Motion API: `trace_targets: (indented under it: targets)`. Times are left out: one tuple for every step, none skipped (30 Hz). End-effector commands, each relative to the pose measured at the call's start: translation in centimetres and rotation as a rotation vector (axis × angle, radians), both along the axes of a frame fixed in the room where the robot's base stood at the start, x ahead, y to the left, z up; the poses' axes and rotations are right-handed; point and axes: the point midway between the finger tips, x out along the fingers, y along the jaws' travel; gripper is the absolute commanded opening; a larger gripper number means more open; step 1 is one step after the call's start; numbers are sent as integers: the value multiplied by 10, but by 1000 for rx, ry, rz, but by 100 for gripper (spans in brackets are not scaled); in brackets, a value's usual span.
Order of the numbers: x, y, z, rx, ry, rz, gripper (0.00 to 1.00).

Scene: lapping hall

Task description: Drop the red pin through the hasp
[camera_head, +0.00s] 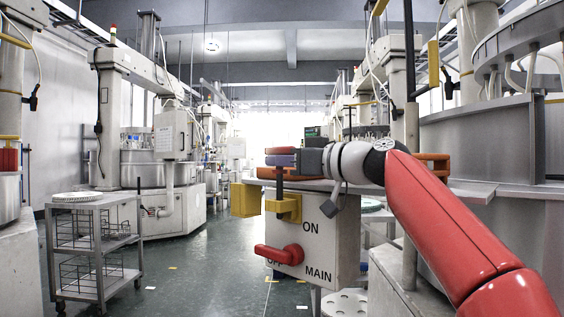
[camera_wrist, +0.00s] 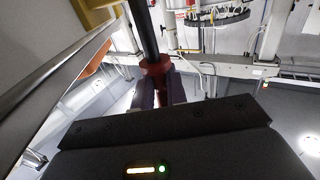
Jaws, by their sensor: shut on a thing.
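The red pin shows its red head (camera_wrist: 155,67) and dark shaft in the wrist view, between my fingers. In the head view, its red top (camera_head: 279,151) sits at my gripper (camera_head: 281,160), whose dark fingers are shut on it. The shaft hangs upright below the fingers towards the yellow hasp (camera_head: 289,207) on the grey switch box (camera_head: 325,236). The shaft's lower end overlaps the hasp; I cannot tell whether it is in the hole or in front. The box's red handle (camera_head: 280,254) points left, below the hasp.
A yellow block (camera_head: 245,200) is left of the hasp. The box carries "ON", "OFF" and "MAIN" lettering. A grey wire-basket cart (camera_head: 95,206) stands at left on open green floor. A large grey machine (camera_head: 480,150) fills the right side.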

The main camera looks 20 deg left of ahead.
Motion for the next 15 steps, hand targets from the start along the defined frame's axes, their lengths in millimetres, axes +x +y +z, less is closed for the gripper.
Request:
trace_targets:
  targets:
    - [0, 0, 0, 1, 0, 0, 0]
    - [0, 0, 0, 1, 0, 0, 0]
    - [0, 0, -1, 1, 0, 0, 0]
    - [0, 0, -2, 1, 0, 0, 0]
    - [0, 0, -2, 1, 0, 0, 0]
    - [0, 0, -3, 1, 0, 0, 0]
    - [0, 0, -4, 1, 0, 0, 0]
    - [0, 0, -5, 1, 0, 0, 0]
    - [0, 0, -6, 1, 0, 0, 0]
    - [0, 0, -7, 1, 0, 0, 0]
    - [0, 0, -8, 1, 0, 0, 0]
    - [0, 0, -9, 1, 0, 0, 0]
    - [0, 0, -9, 1, 0, 0, 0]
    - [0, 0, -10, 1, 0, 0, 0]
    - [0, 0, -11, 0, 0, 0, 0]
